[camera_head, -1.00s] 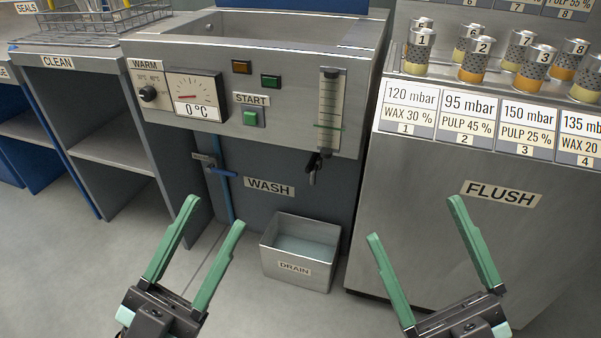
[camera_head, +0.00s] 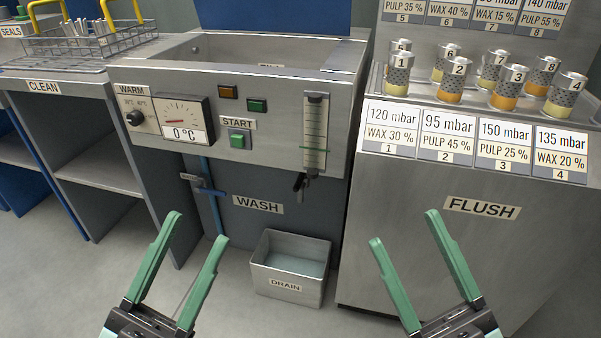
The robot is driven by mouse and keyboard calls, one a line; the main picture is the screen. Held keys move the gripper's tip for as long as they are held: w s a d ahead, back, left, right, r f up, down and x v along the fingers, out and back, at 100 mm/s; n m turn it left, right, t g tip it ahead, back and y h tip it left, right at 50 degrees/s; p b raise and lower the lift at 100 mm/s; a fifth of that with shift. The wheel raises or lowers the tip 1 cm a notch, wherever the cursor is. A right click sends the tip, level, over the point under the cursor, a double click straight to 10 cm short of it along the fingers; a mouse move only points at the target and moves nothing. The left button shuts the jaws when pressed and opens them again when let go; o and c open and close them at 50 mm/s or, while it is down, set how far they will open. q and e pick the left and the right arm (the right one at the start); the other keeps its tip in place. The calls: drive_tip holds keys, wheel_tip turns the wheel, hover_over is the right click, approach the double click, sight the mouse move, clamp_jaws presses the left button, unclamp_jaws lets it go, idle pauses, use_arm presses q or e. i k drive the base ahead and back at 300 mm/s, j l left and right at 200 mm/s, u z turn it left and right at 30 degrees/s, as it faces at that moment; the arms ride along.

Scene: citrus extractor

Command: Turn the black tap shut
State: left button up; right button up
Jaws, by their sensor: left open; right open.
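The black tap (camera_head: 301,184) hangs under the front of the wash basin, just below the sight gauge (camera_head: 315,134). Its lever looks roughly vertical, but it is too small to be sure of its exact setting. My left gripper (camera_head: 198,227) is open and empty, low in the picture, left of the drain box and well apart from the tap. My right gripper (camera_head: 404,227) is open and empty, in front of the flush cabinet, to the right of and below the tap. Neither gripper touches anything.
A metal drain box (camera_head: 291,267) with liquid in it stands on the floor below the tap. The flush cabinet (camera_head: 440,250) stands at the right with several numbered canisters on top. The floor in front is clear.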

sight(300, 178)
drive_tip(key=i+j, duration=0.15)
drive_tip(key=j, duration=0.2)
drive_tip(key=i+j, duration=0.15)
drive_tip(key=j, duration=0.25)
drive_tip(key=i+j, duration=0.15)
drive_tip(key=j, duration=0.2)
drive_tip(key=i+j, duration=0.15)
drive_tip(key=j, duration=0.2)
drive_tip(key=i+j, duration=0.15)
drive_tip(key=j, duration=0.2)
